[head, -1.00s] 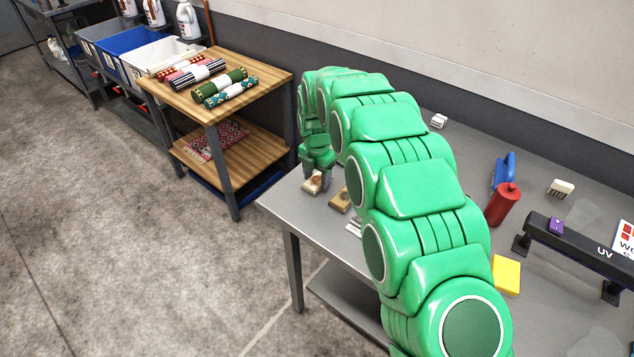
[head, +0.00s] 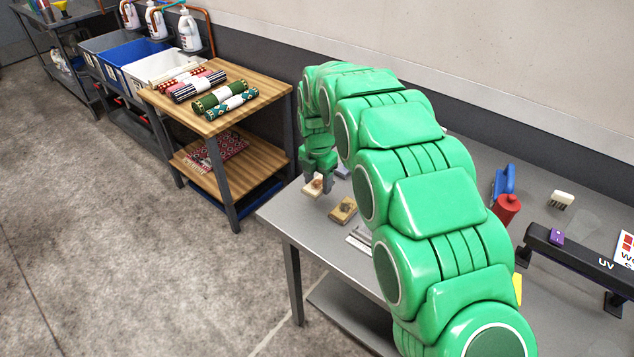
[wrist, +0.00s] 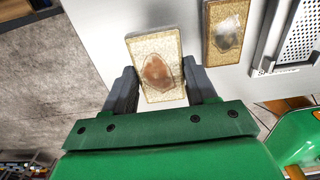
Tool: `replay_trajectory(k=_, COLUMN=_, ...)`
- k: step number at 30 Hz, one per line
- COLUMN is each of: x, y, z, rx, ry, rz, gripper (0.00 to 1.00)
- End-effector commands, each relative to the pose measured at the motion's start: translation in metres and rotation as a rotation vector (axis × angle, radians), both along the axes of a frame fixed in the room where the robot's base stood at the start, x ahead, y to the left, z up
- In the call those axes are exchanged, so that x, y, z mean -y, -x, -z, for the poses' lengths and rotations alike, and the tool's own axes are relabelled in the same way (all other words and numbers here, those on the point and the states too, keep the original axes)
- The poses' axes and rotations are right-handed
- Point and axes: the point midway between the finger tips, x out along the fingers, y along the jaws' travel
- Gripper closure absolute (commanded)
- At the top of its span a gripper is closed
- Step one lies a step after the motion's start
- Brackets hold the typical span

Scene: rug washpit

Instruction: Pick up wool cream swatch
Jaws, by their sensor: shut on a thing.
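The cream swatch (wrist: 139,49), a small rectangular piece with a brown stain in its middle, is between the fingers of my gripper (wrist: 160,88) in the wrist view. My gripper is shut on it by its sides. In the head view, my gripper (head: 317,186) holds the swatch (head: 311,191) at the left end of the grey table; whether it is clear of the surface is hard to tell. A second, tanner swatch (head: 343,210) with a dark stain lies on the table just right of it. It also shows in the wrist view (wrist: 213,55).
The grey table (head: 300,226) also holds a metal perforated item (wrist: 298,38), a red bottle (head: 506,211), a blue tool (head: 503,183), a brush (head: 562,200) and a black UV bar (head: 575,252). A wooden shelf (head: 205,118) with rolled rugs stands left, across a gap.

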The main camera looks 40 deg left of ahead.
Motion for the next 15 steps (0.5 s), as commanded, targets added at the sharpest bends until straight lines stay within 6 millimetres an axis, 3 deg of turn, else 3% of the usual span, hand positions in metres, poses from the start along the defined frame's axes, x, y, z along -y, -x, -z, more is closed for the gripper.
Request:
replay_trajectory(k=11, x=0.028, y=0.023, z=-0.046, rx=0.003, ry=-0.004, rz=0.001, gripper=0.74)
replay_trajectory(k=15, x=0.041, y=0.034, z=-0.053, rx=0.003, ry=-0.004, rz=0.000, gripper=0.74)
